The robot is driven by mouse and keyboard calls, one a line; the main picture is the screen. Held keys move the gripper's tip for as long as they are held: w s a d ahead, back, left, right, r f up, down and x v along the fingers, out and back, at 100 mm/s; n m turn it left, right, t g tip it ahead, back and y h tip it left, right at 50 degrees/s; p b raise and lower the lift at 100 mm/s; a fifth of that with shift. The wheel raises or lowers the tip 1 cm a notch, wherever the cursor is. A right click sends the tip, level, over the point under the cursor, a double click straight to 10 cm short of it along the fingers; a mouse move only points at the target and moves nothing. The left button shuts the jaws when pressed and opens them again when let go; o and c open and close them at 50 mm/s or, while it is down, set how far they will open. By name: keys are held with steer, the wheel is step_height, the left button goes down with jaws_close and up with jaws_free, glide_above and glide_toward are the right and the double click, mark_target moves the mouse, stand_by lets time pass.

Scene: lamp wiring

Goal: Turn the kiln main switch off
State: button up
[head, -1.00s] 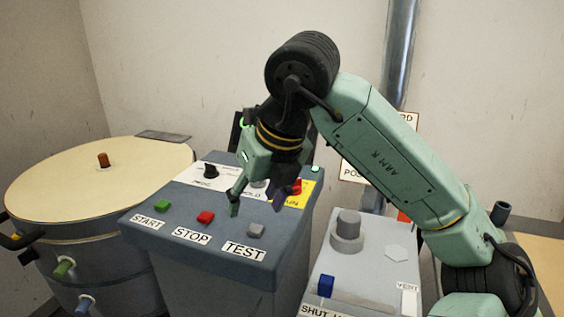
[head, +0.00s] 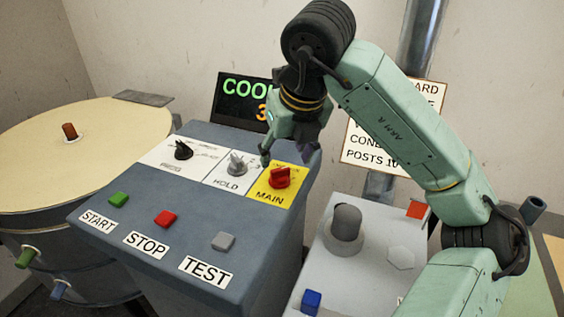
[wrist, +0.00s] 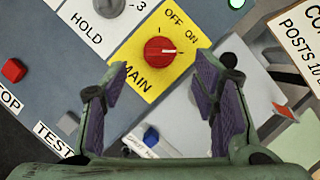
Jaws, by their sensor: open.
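The kiln main switch is a red knob (head: 280,178) on a yellow plate (head: 287,197) marked MAIN, at the right end of the console. In the wrist view the knob (wrist: 159,51) has a white pointer line, nearer the ON mark than the OFF mark. My gripper (head: 288,153) is open and empty just behind and above the knob in the head view. In the wrist view its two purple-padded fingers (wrist: 162,75) stand apart, with the knob showing between and beyond their tips. No contact with the knob shows.
The HOLD knob (head: 237,165) sits close left of the main switch, with a black knob (head: 183,150) beyond. Green, red and grey buttons line the console front. A display (head: 240,100) stands behind, partly covered by my arm. A grey box (head: 345,265) stands at right.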

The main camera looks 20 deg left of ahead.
mark_target(281, 170)
steer(key=p+x, duration=0.1)
steer(key=x, duration=0.5)
steer(key=shift+w+a, duration=0.1)
steer(key=c, duration=1.2)
steer(key=shift+o, duration=0.2)
